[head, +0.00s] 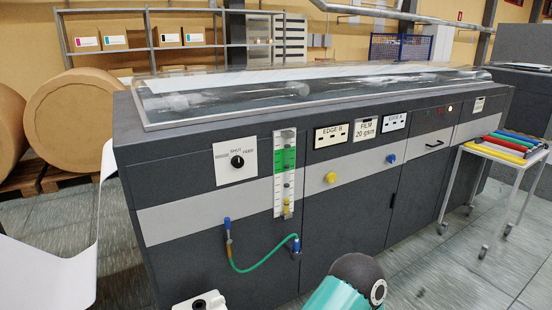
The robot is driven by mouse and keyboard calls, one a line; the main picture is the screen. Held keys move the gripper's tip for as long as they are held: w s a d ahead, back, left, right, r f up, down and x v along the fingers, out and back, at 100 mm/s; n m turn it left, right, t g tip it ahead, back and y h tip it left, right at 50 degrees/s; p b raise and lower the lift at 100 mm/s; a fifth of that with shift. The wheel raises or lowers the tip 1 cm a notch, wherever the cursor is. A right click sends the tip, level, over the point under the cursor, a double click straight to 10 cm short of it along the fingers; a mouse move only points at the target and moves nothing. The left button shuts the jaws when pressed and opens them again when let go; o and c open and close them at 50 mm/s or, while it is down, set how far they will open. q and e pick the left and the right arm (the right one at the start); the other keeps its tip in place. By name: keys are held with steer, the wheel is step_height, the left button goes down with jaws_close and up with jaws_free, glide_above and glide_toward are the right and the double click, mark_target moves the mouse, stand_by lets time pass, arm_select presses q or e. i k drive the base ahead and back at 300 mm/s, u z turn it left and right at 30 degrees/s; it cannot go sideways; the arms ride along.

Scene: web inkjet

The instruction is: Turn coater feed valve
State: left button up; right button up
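The coater feed valve appears to be the small black knob (237,161) on a white square plate (222,172) on the front of the dark grey coater cabinet (165,180). The plate's lettering is small; it seems to read DRAIN, SHUT and FEED around the knob. The knob's pointer direction is too small to tell surely. Neither gripper shows in the head view. Only a teal and dark arm link of mine at the bottom centre and a white part at the bottom edge are visible, both below and apart from the knob.
A sight gauge (284,172) with a green band stands right of the plate. A green hose (262,269) hangs below it. Yellow (331,178) and blue (391,159) knobs sit further right. A cart (503,153) stands at right, large rolls (75,118) at left.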

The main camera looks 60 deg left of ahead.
mark_target(237, 161)
steer(key=z, duration=0.15)
steer(key=i, duration=1.05)
steer(key=u, duration=1.25)
steer(key=i, duration=0.2)
steer(key=u, duration=2.65)
steer(key=k, duration=0.3)
steer(key=u, duration=0.25)
steer(key=i, duration=1.35)
steer(key=z, duration=0.4)
